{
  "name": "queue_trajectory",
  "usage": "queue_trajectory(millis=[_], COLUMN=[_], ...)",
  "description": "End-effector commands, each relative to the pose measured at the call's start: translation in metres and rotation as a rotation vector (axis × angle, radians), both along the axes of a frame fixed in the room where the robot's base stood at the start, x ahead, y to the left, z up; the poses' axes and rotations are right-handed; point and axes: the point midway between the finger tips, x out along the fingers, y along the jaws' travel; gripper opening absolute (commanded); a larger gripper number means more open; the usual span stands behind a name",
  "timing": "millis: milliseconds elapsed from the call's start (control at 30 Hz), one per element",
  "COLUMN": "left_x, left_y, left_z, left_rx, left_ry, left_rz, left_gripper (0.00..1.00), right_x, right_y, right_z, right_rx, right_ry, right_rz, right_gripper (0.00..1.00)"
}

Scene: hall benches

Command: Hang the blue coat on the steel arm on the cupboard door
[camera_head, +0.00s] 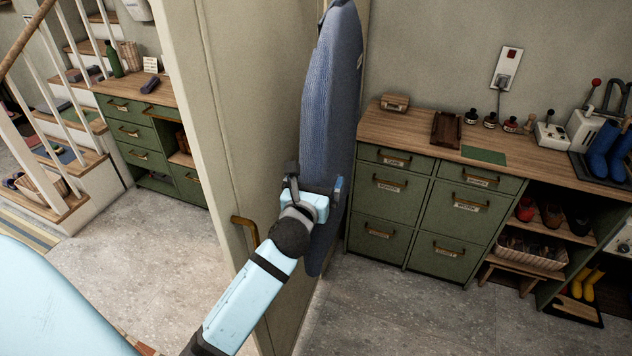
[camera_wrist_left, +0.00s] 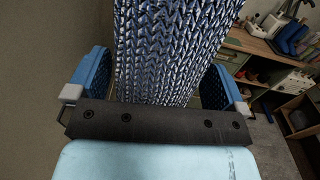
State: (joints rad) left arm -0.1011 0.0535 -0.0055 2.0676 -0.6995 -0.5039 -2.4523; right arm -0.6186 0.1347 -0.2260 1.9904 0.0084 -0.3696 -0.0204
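A brass handle (camera_head: 246,232) sits on the door. The steel arm cannot be made out. My left gripper (camera_head: 316,185) is at the coat's lower half. In the left wrist view its blue fingers stand wide apart, one on each side of the coat (camera_wrist_left: 165,50), with a narrow gap at the left. My right gripper does not show.
A green drawer bench with a wooden top (camera_head: 420,135) stands right of the coat, with small bottles, a box and blue boots (camera_head: 609,158) on it. Another green drawer unit (camera_head: 135,130) and stairs (camera_head: 75,200) are at the left. Grey floor (camera_head: 150,270) is clear between.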

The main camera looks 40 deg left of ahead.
Motion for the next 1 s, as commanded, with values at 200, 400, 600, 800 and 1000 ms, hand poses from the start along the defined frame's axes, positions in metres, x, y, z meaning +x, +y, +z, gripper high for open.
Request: queue_trajectory(millis=[200,400,600,800,1000], left_x=[0.0,-0.017,-0.059,-0.101,-0.126], left_y=[0.0,-0.005,-0.018,-0.031,-0.04], left_z=[-0.003,-0.004,-0.005,-0.005,-0.004], left_rx=[-0.002,0.0,0.0,-0.001,-0.001], left_ry=[0.006,0.005,0.005,0.005,0.003], left_rz=[0.001,-0.001,-0.001,0.0,0.0], left_gripper=[0.98,0.98,0.98,0.98,0.98], right_x=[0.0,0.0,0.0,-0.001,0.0], right_y=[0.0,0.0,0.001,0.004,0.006], right_z=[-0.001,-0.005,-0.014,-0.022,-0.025], right_rx=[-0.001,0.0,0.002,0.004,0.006], right_ry=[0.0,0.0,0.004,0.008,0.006], right_rz=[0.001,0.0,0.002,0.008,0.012], right_gripper=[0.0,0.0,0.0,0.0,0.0])
